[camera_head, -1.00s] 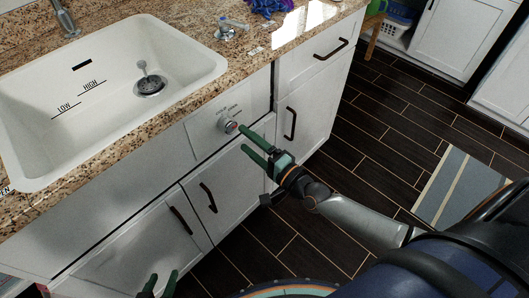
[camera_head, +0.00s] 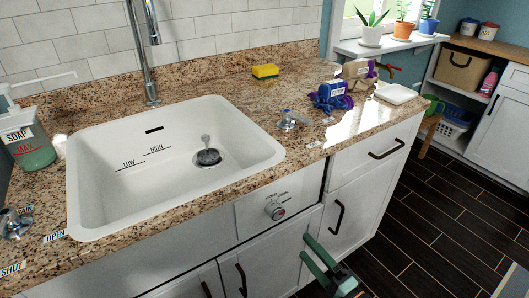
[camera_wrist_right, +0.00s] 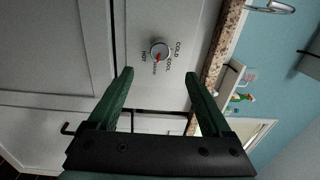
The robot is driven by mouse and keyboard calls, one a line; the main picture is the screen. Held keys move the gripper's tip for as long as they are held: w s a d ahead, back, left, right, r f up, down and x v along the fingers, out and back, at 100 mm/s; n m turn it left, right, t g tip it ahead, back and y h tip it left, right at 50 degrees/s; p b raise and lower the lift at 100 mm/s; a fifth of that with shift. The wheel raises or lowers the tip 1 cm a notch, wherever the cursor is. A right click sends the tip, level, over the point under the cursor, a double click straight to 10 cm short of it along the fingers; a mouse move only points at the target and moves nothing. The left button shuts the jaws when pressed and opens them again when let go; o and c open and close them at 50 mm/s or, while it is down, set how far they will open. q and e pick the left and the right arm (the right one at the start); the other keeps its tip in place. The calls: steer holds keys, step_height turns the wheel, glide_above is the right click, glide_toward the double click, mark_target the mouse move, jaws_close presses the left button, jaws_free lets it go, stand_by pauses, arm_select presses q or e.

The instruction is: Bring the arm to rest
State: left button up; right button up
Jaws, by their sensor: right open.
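My right gripper (camera_head: 305,246) is at the lower middle of the head view, below and to the right of the round temperature knob (camera_head: 275,210) on the white sink-front panel. Its green fingers are spread, with nothing between them. In the right wrist view, the open fingers (camera_wrist_right: 159,73) point towards the knob (camera_wrist_right: 159,50), with a visible gap. The knob has a red mark and the words HOT and COLD beside it. Most of my right arm is cut off by the bottom edge. My left gripper is not in view.
The granite counter (camera_head: 190,82) holds a white sink (camera_head: 110,190), soap bottle (camera_head: 30,145), yellow sponge (camera_head: 265,71) and a blue-purple item (camera_head: 332,97). Cabinet handles (camera_head: 337,216) stick out near my right gripper. Dark floor (camera_head: 430,230) at right is largely clear.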

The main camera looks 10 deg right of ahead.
steer(key=s+a+f+n+g+h, duration=0.1)
steer(key=s+a+f+n+g, duration=0.25)
steer(key=s+f+n, duration=0.35)
steer(key=s+a+f+n+g+h, duration=0.25)
steer(key=s+f+n+g, duration=0.3)
steer(key=n, duration=0.35)
arm_select(q)
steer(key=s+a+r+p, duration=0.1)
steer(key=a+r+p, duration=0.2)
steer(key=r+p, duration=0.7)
steer(key=p, duration=0.4)
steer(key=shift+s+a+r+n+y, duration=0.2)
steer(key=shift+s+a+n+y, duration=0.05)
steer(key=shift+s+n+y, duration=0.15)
arm_select(e)
steer(key=s+d+r+t, duration=0.1)
steer(key=d+r, duration=0.2)
steer(key=r, duration=0.6)
steer(key=shift+r, duration=0.35)
steer(key=shift+s, duration=0.1)
